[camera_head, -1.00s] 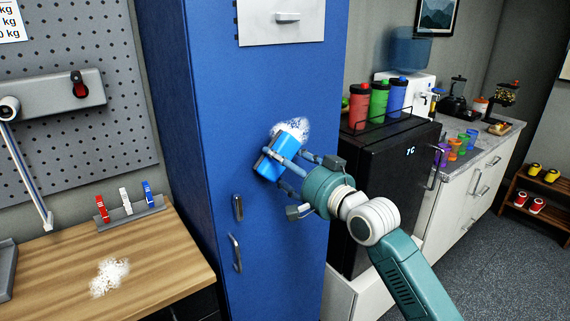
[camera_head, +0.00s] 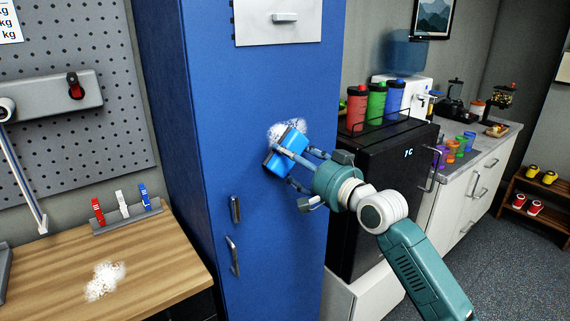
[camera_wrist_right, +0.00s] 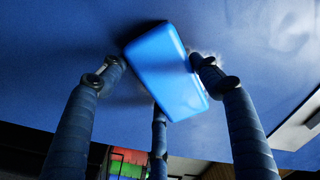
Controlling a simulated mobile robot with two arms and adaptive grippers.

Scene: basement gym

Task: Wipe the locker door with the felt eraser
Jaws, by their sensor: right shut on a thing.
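The blue locker door (camera_head: 270,90) stands upright in the middle of the head view. A white powdery patch (camera_head: 289,129) is on it at mid height. My right gripper (camera_head: 288,162) is shut on the blue felt eraser (camera_head: 284,150), which is tilted and lies against or very close to the door at the lower part of the patch. In the right wrist view, the eraser (camera_wrist_right: 168,72) sits between the fingers, with a little white showing beside it. My left gripper is not in view.
A wooden bench (camera_head: 150,262) with another white patch (camera_head: 105,281) and a rack of clips (camera_head: 126,216) is at left. A black fridge (camera_head: 378,200) with bottles on top stands close to the right arm. Door handles (camera_head: 233,255) project below the eraser.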

